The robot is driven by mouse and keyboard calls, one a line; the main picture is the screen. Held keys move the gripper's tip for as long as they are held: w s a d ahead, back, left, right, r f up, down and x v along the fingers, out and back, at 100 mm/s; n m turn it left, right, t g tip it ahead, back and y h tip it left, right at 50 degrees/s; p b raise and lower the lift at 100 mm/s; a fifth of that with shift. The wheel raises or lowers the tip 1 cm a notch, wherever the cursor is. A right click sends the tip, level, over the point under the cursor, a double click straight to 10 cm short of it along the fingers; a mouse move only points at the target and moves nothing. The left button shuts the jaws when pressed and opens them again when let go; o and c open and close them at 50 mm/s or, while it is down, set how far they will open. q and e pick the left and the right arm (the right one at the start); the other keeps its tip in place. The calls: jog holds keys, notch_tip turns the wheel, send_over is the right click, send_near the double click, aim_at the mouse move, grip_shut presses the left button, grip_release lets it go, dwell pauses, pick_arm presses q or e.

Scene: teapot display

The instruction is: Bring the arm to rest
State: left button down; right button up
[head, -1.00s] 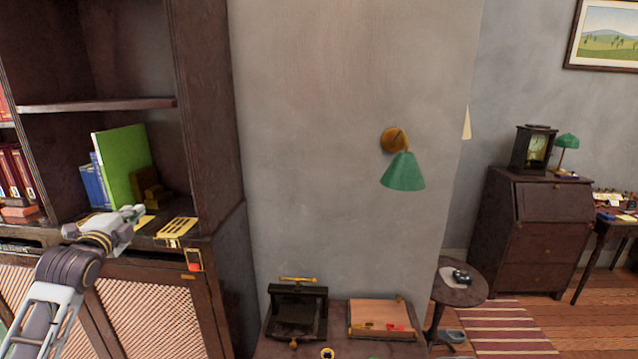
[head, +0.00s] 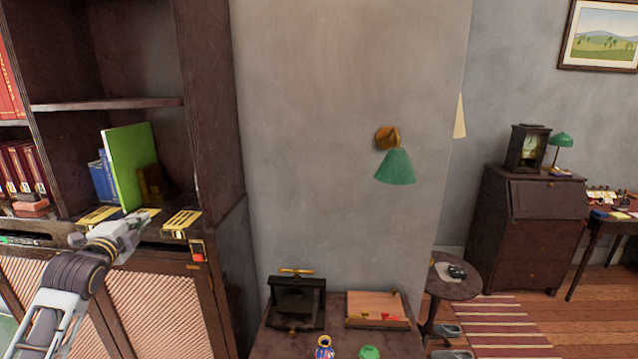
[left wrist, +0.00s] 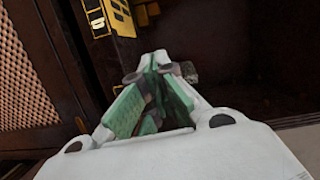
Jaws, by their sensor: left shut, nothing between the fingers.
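My left arm comes in from the left in the head view. Its gripper (head: 145,222) is in front of the dark wooden bookcase, near the cabinet top's front edge. In the left wrist view the green-padded fingers (left wrist: 158,75) are together with nothing between them. Whether the gripper touches the cabinet cannot be told. My right gripper is not in either view.
The bookcase holds a green book (head: 131,165) and yellow-black plates (head: 181,220) near its edge. A low table at the bottom bears a black press (head: 297,302) and a wooden box (head: 374,306). A round side table (head: 453,283) stands right. A wall lamp (head: 396,167) is above.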

pick_arm(q)
jog(key=s+d+f+n+g+h, duration=0.1)
jog(key=s+d+f+n+g, duration=0.2)
jog(key=f, duration=0.5)
jog(key=s+d+f+n+g, duration=0.1)
jog(key=s+d+f, duration=0.35)
jog(key=f, duration=0.35)
jog(key=s+d+f+n+g+h, duration=0.1)
jog(key=s+d+f+g, duration=0.15)
jog(key=d+f, duration=0.4)
jog(key=s+d+f+n+g+h, duration=0.1)
jog(key=s+d+f+n+g, duration=0.45)
jog(key=s, duration=0.65)
jog(key=s+d+f+n+g, duration=0.25)
jog(key=s+d+f, duration=0.45)
jog(key=s, duration=0.5)
notch_tip(320, 180, down, 35)
jog(key=s+a, duration=0.2)
jog(key=s, duration=0.1)
jog(key=s+a+f+g, duration=0.1)
jog(key=s+a+f, duration=0.1)
jog(key=s+f, duration=0.7)
jog(key=s+a+f, duration=0.1)
jog(key=s+f, duration=0.9)
jog(key=s, duration=0.2)
jog(key=shift+s+a+f+g, duration=0.2)
jog(key=shift+s+a+g, duration=0.05)
jog(key=shift+a+g, duration=0.1)
